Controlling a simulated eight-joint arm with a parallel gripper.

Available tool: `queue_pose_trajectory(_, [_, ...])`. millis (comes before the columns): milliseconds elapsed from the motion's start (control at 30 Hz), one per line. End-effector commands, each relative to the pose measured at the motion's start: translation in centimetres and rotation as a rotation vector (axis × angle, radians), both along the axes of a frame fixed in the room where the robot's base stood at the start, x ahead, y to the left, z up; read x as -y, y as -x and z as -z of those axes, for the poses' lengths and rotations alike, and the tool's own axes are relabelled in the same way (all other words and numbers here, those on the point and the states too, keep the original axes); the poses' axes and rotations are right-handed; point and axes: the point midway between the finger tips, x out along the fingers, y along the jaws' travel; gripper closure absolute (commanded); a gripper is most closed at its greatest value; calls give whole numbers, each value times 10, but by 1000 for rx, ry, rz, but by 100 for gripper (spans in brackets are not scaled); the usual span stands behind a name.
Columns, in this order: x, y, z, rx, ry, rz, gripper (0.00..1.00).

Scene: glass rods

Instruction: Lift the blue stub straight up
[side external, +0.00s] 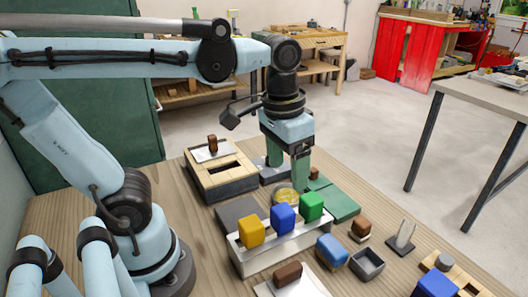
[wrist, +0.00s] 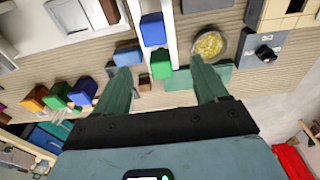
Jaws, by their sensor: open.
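More than one blue piece is in view, and I cannot tell which is the stub. One blue block (side external: 283,216) stands in a pale rack (side external: 262,262) between a yellow block (side external: 251,231) and a green block (side external: 311,205). Another blue block (side external: 331,250) is on the table in front of the rack. A third blue piece (side external: 435,285) is at the lower right edge. My gripper (side external: 288,168) points down behind the rack, open and empty. In the wrist view, the rack's blue block (wrist: 153,29) lies beyond my open gripper (wrist: 163,72), and another blue block (wrist: 127,55) shows near the left finger.
A yellow-filled bowl (wrist: 209,45) is near the right finger in the wrist view. A grey box (side external: 367,264), a brown block (side external: 361,229) and a grey upright piece (side external: 401,237) crowd the right. A wooden-topped box (side external: 221,176) stands at left.

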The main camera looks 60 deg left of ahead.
Motion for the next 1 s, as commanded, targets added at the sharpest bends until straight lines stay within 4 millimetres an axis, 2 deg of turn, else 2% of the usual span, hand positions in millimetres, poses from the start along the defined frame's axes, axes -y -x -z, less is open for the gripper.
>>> queue_pose_trajectory(167, [6,5,-8,-97,-13,0,28])
queue_pose_trajectory(600, [6,6,45,-100,-14,-1,28])
queue_pose_trajectory(1000, [7,7,67,-100,-14,0,28])
